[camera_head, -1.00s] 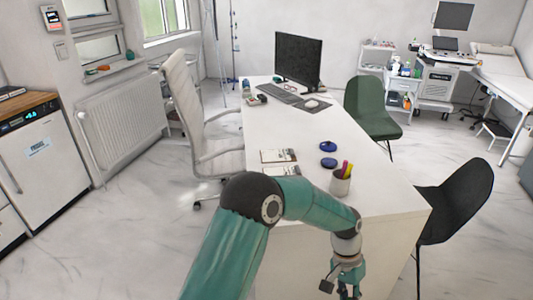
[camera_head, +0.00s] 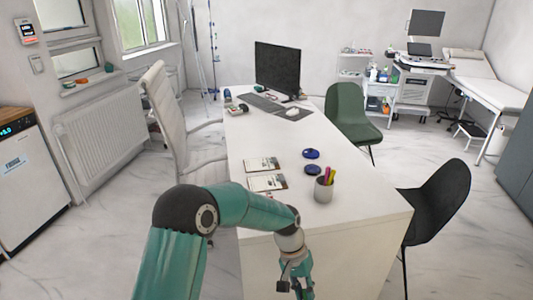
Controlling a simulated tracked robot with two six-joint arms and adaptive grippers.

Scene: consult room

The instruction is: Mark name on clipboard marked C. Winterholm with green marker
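Two small flat items, perhaps clipboards with printed sheets, lie on the white desk (camera_head: 350,210): a farther one (camera_head: 262,163) and a nearer one (camera_head: 268,183). Their writing is too small to read. A grey cup (camera_head: 323,192) with upright markers (camera_head: 328,176) stands to their right near the desk's near end. Pink and yellowish markers show; I cannot pick out a green one. My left gripper (camera_head: 303,292) hangs low in front of the desk's near end, partly cut off by the lower picture edge. It appears empty; its opening is unclear. My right gripper is out of view.
Two dark blue round items (camera_head: 311,154) lie beside the papers. A monitor (camera_head: 277,68) and keyboard (camera_head: 262,102) are at the far end. A white chair (camera_head: 165,110) stands left, a green chair (camera_head: 350,112) and a black chair (camera_head: 440,200) right. The desk's near right corner is bare.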

